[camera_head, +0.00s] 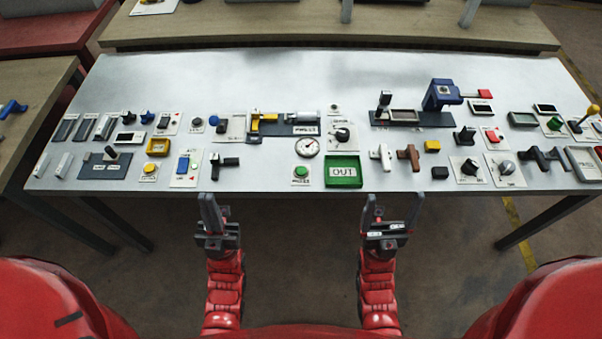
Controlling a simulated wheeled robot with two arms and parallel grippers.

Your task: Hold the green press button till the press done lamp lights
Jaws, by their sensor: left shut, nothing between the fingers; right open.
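A green round button (301,172) sits on a small white plate near the front edge of the table, just left of the green OUT tray. Its label is too small to read surely. A second green button (555,124) is at the far right. A small panel with a dark round part (334,109) stands behind the gauge; I cannot tell whether it is the press done lamp, and no lamp is clearly lit. My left gripper (212,203) is shut and empty at the table's front edge, left of the near green button. My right gripper (394,205) is open and empty, right of it.
The grey table (400,72) is crowded with switches, knobs and fixtures. A round gauge (307,147) is behind the near green button. The green OUT tray (343,170) is beside it. A blue vise-like device (440,95) stands at the back right. The back strip is clear.

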